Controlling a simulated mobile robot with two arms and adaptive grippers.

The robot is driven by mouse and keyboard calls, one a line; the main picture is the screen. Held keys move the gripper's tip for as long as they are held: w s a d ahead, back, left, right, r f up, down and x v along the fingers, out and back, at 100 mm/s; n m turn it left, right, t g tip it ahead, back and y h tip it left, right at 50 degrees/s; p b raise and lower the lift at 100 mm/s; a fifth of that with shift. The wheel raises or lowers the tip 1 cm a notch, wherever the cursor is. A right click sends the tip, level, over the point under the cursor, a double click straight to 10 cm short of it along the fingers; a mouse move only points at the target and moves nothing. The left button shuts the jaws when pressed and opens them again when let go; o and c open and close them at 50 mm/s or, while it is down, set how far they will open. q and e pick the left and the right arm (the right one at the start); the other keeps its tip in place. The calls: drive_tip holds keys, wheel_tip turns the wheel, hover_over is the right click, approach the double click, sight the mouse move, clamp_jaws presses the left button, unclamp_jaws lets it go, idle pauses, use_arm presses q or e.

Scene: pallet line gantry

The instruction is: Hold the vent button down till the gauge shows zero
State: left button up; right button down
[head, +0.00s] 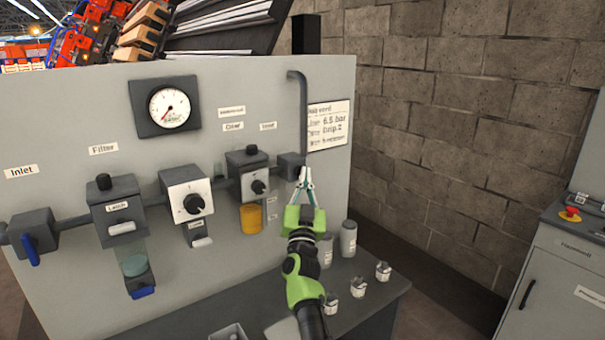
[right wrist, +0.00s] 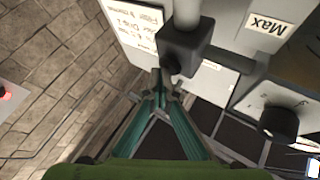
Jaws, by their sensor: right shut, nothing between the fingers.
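The gauge (head: 169,107) is a round white dial on a dark square plate, high on the grey panel. Its needle appears to point to the lower left; the numbers are too small to read. My right gripper (head: 304,172) is shut and empty, with its tips at the dark block (head: 290,166) below the vertical pipe. In the right wrist view the closed fingertips (right wrist: 167,78) are at the edge of this block (right wrist: 192,48). I cannot tell whether they touch it. I cannot make out the vent button; the fingers may hide it. My left gripper is not in view.
Left along the panel are a filter (head: 118,207), a regulator with a black knob (head: 193,204) and a blue inlet lever (head: 32,250). Grey canisters (head: 348,238) and small fittings (head: 383,271) stand on the bench below. A brick wall (head: 455,130) is to the right.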

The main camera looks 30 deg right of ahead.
drive_tip(key=shift+s+f+p, duration=0.1)
drive_tip(key=shift+s+p, duration=0.5)
drive_tip(key=shift+s, duration=0.3)
drive_tip(key=s+p, duration=0.2)
drive_tip(key=s, duration=0.1)
drive_tip(key=s+p, duration=0.1)
drive_tip(key=s, duration=0.1)
drive_tip(key=shift+d, duration=0.25)
